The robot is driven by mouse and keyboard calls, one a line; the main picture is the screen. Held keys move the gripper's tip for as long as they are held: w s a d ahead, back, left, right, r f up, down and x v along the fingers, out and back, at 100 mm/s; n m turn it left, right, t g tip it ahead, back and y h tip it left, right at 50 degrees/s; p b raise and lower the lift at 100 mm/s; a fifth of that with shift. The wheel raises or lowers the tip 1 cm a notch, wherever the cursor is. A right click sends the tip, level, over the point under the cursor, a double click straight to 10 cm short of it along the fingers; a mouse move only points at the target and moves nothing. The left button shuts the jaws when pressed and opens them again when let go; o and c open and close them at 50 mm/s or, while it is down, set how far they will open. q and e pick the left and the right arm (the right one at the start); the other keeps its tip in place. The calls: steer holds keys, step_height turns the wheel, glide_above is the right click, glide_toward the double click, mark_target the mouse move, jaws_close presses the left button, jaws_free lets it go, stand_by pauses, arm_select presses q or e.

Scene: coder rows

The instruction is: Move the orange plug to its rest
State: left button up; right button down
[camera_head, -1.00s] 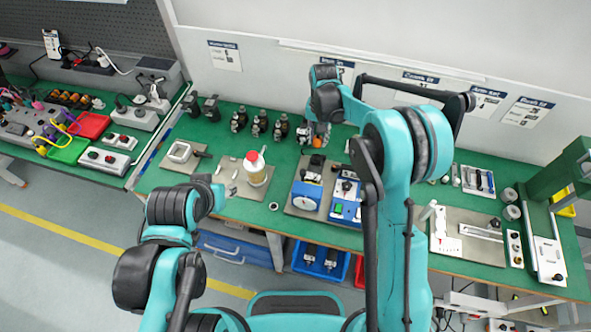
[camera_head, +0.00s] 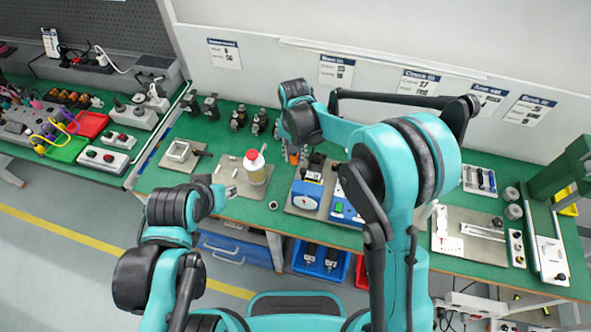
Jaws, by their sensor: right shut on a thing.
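The orange plug (camera_head: 293,158) shows as a small orange patch beneath my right gripper (camera_head: 293,150). My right gripper is shut on it, over the green bench behind the blue dial device (camera_head: 306,194); the wrist hides most of the fingers. I cannot tell how high the plug is above the bench. My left gripper (camera_head: 230,191) is low at the bench's front edge, just left of the bottle, and its fingers are too small to read. I cannot make out the plug's rest.
A bottle with a red cap (camera_head: 254,168) stands on a grey plate left of the dial device. Several dark fittings (camera_head: 240,117) stand at the back left. A grey plate with a white scale (camera_head: 478,232) lies to the right.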

steer(key=s+a, duration=0.7)
steer(key=shift+s+a+b, duration=0.25)
steer(key=shift+a+b, duration=0.05)
steer(key=shift+f, duration=0.15)
stand_by(0.4)
steer(key=shift+f+b, duration=4.5)
steer(key=shift+f, duration=1.05)
steer(key=shift+f+b, duration=1)
steer(key=shift+f, duration=0.2)
steer(key=shift+f, duration=0.15)
steer(key=shift+f+b, duration=0.5)
steer(key=shift+f+b, duration=0.65)
steer(key=shift+b, duration=0.05)
